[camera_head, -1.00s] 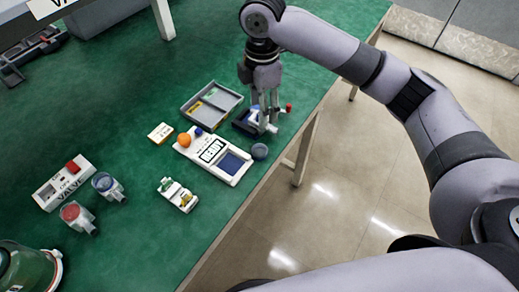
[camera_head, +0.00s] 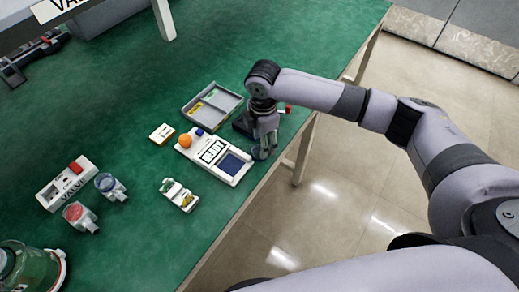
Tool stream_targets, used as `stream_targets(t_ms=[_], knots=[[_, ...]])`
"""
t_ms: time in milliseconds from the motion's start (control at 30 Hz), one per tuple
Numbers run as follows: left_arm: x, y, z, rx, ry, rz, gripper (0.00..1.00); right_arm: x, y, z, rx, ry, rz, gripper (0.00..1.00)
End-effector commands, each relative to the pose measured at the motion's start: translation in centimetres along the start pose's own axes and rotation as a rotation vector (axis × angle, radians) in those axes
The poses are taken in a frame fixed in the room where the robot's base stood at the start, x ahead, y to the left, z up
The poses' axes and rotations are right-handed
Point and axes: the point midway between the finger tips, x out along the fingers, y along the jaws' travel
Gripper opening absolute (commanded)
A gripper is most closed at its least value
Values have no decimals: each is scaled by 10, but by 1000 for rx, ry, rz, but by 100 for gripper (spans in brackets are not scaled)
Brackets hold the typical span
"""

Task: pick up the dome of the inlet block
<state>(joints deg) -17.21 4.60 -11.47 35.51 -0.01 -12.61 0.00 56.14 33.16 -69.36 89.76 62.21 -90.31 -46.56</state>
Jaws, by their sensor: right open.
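A small dark blue-grey rounded piece (camera_head: 258,155), which looks like the dome, lies on the green table near its right edge, beside the white READY device. My right gripper (camera_head: 264,152) points down at it with its fingers open. The fingers hide much of the piece, and I cannot tell whether they touch it. A dark block (camera_head: 242,125) with a red-tipped part (camera_head: 288,109) stands just behind my gripper and is partly hidden by it. My left gripper is not in view.
The white READY device (camera_head: 237,179) bears an orange ball (camera_head: 185,141). The table's edge is close on the right.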

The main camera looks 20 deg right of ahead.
Motion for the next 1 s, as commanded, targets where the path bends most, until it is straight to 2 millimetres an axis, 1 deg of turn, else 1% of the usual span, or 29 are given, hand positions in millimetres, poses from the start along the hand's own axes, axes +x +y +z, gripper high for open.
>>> stream_targets(t_ms=[33, 100, 200, 300, 467, 867, 1000], knots=[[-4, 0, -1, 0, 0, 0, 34, 7, 0, 1, 1, -1, -4, 51], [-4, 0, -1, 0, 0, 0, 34, 18, 0, 2, -1, -1, -3, 51], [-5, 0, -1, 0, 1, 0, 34, 28, 0, 2, 0, -2, -2, 51], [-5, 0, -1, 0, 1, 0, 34, 31, 1, 2, -1, -1, 0, 51], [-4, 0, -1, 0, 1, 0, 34, 31, 1, 2, -1, -1, 1, 51], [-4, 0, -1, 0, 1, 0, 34, 31, 1, 2, -1, -1, 0, 26], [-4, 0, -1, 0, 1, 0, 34, 31, 1, 2, -1, -1, 0, 25]])
